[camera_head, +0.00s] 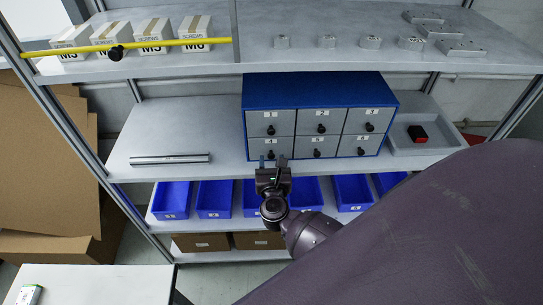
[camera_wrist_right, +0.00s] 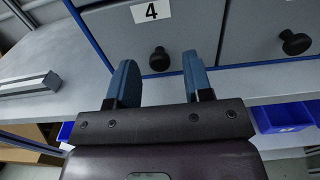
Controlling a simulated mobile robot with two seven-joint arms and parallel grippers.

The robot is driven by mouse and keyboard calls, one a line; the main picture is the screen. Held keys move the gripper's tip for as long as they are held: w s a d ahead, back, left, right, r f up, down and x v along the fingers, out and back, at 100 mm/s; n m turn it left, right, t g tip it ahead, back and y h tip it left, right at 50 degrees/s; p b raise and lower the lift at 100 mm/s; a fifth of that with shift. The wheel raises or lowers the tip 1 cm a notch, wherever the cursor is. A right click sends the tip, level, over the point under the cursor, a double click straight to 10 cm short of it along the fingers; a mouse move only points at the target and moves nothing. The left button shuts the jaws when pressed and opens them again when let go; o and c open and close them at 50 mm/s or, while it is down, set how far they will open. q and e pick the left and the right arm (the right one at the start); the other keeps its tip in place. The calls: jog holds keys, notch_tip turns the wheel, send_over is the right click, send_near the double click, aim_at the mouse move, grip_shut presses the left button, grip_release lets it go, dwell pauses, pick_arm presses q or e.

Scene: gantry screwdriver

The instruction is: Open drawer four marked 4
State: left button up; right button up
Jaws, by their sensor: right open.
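The blue drawer cabinet (camera_head: 320,88) stands on the middle shelf with two rows of grey drawers, each with a black knob. Drawer four (camera_head: 257,149) is at the lower left and looks closed; its lower part is partly hidden by my gripper in the head view. In the right wrist view its label 4 (camera_wrist_right: 151,11) and black knob (camera_wrist_right: 159,59) are clear. My right gripper (camera_head: 272,163) is open in front of drawer four. Its blue fingertips (camera_wrist_right: 160,78) stand on either side of the knob in that picture, below it and apart from it. My left gripper is not in view.
A metal bar (camera_head: 170,159) lies on the shelf left of the cabinet. A grey tray (camera_head: 440,142) with a black and red object is to the right. Blue bins (camera_head: 214,198) sit on the shelf below. My dark arm covers the lower right of the head view.

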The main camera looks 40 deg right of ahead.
jog(key=shift+x, duration=1)
grip_shut()
